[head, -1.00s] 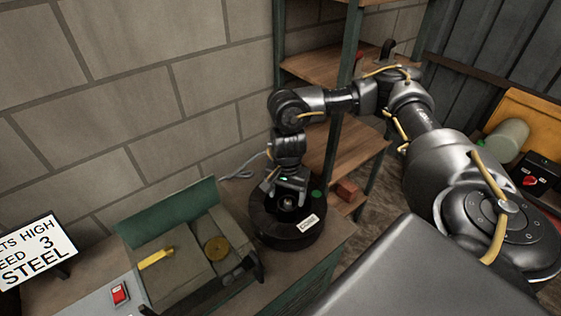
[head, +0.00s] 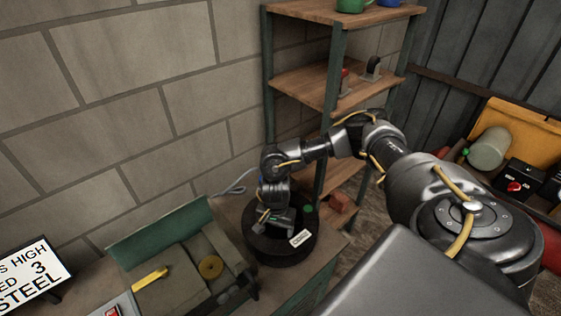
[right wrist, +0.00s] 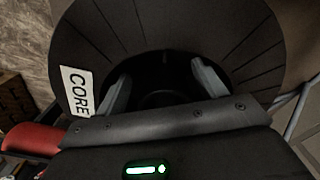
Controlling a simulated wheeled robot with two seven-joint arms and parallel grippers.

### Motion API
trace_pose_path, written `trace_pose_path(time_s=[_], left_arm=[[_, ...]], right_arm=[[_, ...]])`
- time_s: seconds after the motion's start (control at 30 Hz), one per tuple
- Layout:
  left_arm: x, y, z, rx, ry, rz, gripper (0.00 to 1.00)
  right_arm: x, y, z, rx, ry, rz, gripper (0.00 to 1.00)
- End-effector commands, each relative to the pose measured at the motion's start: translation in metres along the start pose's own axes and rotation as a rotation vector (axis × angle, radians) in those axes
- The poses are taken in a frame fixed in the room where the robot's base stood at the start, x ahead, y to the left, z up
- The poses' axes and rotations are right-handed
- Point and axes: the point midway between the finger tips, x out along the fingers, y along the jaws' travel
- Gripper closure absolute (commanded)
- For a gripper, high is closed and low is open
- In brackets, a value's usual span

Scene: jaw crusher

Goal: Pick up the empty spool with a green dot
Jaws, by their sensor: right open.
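The black spool (head: 268,252) stands on the bench in the head view, with a green dot (head: 308,208) on its upper rim and a white label (head: 300,237). My right gripper (head: 277,223) is over the middle of the spool, pointing down. In the right wrist view the open fingers (right wrist: 163,84) are apart on either side of the spool's dark hub, and the flange (right wrist: 225,35) spreads around them. I cannot tell how deep the fingertips reach. The green dot is not visible in the right wrist view. My left gripper is out of view.
A green-backed machine (head: 165,232) with a yellow piece (head: 149,278) and a brass disc (head: 210,267) stands left of the spool. A wooden shelf unit (head: 305,88) stands behind. A sign (head: 30,272) is at far left.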

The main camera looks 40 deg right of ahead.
Motion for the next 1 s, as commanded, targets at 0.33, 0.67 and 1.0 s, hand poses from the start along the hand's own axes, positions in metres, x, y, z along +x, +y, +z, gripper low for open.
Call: trace_pose_path(time_s=[0.33,0.67,1.0], left_arm=[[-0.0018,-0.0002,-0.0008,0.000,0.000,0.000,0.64],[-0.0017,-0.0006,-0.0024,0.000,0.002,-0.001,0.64],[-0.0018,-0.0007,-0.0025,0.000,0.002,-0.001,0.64]], right_arm=[[0.0099,0.0004,-0.0003,0.000,0.001,0.000,0.30],[0.0095,0.0004,-0.0003,0.000,0.001,0.000,0.73],[0.0089,0.0002,-0.0011,0.001,0.003,-0.001,0.89]])
